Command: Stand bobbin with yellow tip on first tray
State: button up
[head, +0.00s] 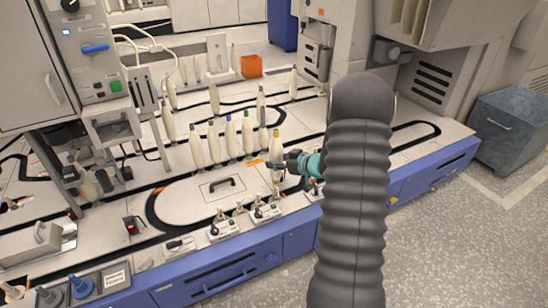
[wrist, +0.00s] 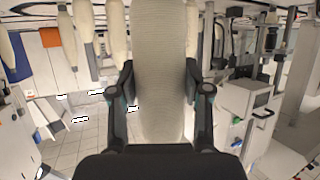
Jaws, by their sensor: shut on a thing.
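A cream bobbin with a yellow tip (head: 276,145) stands roughly upright at the right end of the near bobbin group in the head view. My gripper (head: 282,161) reaches it from the right and is shut around its body. In the wrist view the bobbin (wrist: 158,60) fills the middle, between the two fingers of my gripper (wrist: 160,88); its tip is not visible there. Its lower end is small in the head view, and I cannot tell whether it touches the surface below. I cannot tell which part is the first tray.
Several other cream bobbins, such as a near one (head: 197,148), stand close on the left, some with blue tips. Black curved tracks cross the pale deck. A hatch with a black handle (head: 221,185) lies front left. An orange container (head: 251,66) stands behind.

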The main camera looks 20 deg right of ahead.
aim_at(280, 173)
jog(key=shift+a+f+b, duration=0.15)
jog(key=shift+f+b, duration=1.45)
jog(key=shift+f, duration=0.25)
jog(key=shift+f+b, duration=0.4)
jog(key=shift+f, duration=0.15)
grip_shut()
jog(key=shift+f+b, duration=0.4)
jog(key=shift+f, duration=0.1)
jog(key=shift+r+p, duration=0.15)
jog(key=shift+p, duration=0.35)
jog(key=shift+w+f+b, duration=0.1)
jog(key=shift+f+b, duration=0.25)
jog(key=shift+f, duration=0.3)
jog(key=shift+r+p, duration=0.8)
jog(key=shift+r, duration=0.05)
jog(key=shift+f+b, duration=0.3)
jog(key=shift+f, duration=0.5)
dwell(0.4)
jog(key=shift+a+r+p, duration=0.1)
jog(key=shift+r+p, duration=0.75)
jog(key=shift+p, duration=0.05)
dwell(0.6)
